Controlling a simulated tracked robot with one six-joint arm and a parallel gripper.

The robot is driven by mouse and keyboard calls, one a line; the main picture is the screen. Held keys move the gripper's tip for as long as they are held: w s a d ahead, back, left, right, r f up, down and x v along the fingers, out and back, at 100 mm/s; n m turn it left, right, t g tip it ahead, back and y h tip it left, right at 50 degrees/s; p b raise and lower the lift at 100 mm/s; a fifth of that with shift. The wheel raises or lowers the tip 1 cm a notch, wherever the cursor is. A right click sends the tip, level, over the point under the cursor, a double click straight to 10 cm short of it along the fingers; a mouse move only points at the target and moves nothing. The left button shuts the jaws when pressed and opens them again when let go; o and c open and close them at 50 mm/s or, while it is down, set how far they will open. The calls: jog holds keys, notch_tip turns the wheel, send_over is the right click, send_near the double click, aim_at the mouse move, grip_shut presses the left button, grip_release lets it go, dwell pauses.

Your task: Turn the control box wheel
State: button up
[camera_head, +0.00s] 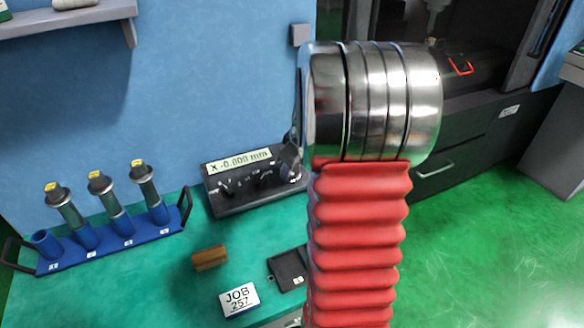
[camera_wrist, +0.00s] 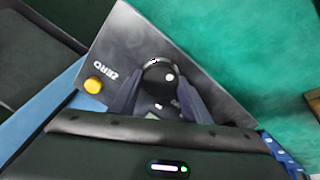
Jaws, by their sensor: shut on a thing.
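The control box (camera_head: 232,202) is a dark slanted box on the green bench in the head view. Its lit display (camera_head: 240,160) seems to read X -0.000 mm. In the wrist view its panel (camera_wrist: 122,45) carries the word ZERO beside a yellow button. The wheel (camera_wrist: 158,73) is a round black knob with a pale spot. My gripper (camera_wrist: 157,88) has one dark finger on each side of the wheel and is shut on it. In the head view my metal and red arm stands in front of the box's right end, and my gripper is mostly hidden.
A blue rack (camera_head: 110,243) with several yellow-topped cylinders stands left of the box. A brown block (camera_head: 209,258), a JOB 257 sign (camera_head: 239,299) and a dark tray (camera_head: 287,270) lie in front. A blue wall (camera_head: 220,80) rises behind.

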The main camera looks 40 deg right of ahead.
jog(key=n, duration=0.5)
jog(key=shift+n, duration=0.4)
jog(key=o, duration=1)
jog(key=shift+o, duration=0.2)
jog(key=v, duration=1.3)
jog(key=shift+s+r, duration=0.15)
jog(key=shift+r, duration=0.15)
jog(key=shift+a, duration=0.1)
